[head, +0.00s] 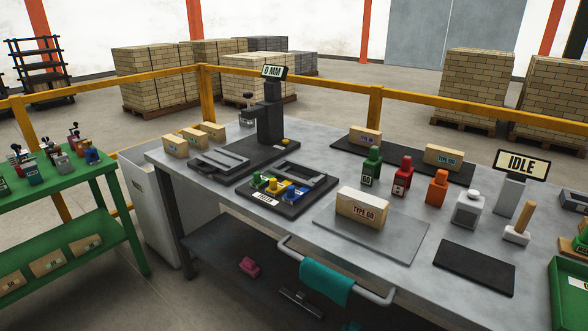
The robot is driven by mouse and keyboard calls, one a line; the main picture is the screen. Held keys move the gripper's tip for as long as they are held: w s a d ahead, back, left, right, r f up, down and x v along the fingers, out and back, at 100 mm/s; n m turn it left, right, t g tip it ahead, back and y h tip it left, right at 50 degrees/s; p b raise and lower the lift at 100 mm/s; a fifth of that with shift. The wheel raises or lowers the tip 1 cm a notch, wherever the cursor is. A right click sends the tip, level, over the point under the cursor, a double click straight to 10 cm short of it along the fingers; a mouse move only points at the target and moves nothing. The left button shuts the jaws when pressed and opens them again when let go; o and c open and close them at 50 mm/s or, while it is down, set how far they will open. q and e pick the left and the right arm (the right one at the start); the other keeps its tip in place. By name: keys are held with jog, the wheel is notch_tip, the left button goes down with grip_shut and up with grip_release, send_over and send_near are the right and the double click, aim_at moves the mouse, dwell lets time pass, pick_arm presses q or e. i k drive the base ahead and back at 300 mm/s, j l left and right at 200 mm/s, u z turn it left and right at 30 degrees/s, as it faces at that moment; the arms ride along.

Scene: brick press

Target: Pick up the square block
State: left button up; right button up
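No thing is plainly marked as the square block. Neither of my grippers shows in the head view.
A dark mat (473,267) lies bare at front right. A rail (375,293) with a teal cloth runs along the front.

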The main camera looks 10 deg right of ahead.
aim_at(439, 186)
jog(key=z, duration=1.3)
